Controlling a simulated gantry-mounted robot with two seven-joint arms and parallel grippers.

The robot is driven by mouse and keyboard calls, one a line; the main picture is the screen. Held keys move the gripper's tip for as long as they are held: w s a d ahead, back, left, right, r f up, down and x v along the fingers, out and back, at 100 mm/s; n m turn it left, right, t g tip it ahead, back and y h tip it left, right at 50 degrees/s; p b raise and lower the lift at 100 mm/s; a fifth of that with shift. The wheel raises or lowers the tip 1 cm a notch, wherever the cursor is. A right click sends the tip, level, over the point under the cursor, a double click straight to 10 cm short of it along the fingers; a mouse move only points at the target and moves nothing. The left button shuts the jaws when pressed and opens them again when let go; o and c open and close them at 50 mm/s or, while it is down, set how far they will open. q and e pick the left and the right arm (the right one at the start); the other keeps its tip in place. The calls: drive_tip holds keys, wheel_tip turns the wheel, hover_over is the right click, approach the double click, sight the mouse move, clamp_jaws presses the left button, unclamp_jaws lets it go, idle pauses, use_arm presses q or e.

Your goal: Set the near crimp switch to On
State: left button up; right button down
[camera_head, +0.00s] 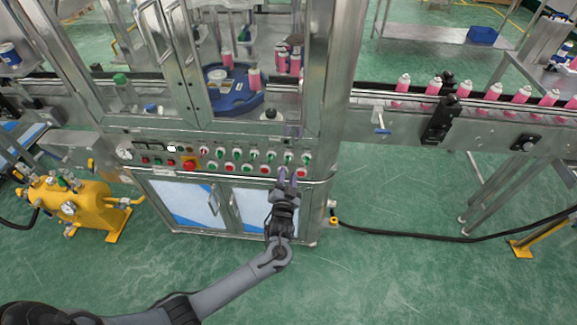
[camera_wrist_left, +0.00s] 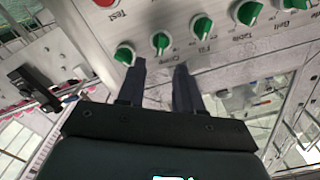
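In the left wrist view a row of green rotary knobs runs along the machine's panel. The label that seems to read "Crimp" is beside one green knob (camera_wrist_left: 160,43), whose exact setting I cannot make out. Another green knob (camera_wrist_left: 124,54) is to its left, and the "Fill" knob (camera_wrist_left: 202,27) is to its right. My left gripper (camera_wrist_left: 160,68) is open and empty, its two fingertips apart just in front of the Crimp label. In the head view the left gripper (camera_head: 287,174) is in front of the right part of the panel (camera_head: 190,177). My right gripper is not in view.
A metal rail (camera_head: 150,168) runs along the cabinet below the panel. A red emergency button (camera_head: 190,164) is at the panel's left. Pink cans (camera_head: 464,90) stand on the conveyor at right. A yellow tank (camera_head: 72,207) is at left. The green floor in front is mostly clear.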

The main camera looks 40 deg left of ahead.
use_arm(q)
drive_tip(key=v, duration=0.4)
drive_tip(key=shift+s+d, duration=0.1)
drive_tip(key=shift+s, duration=0.1)
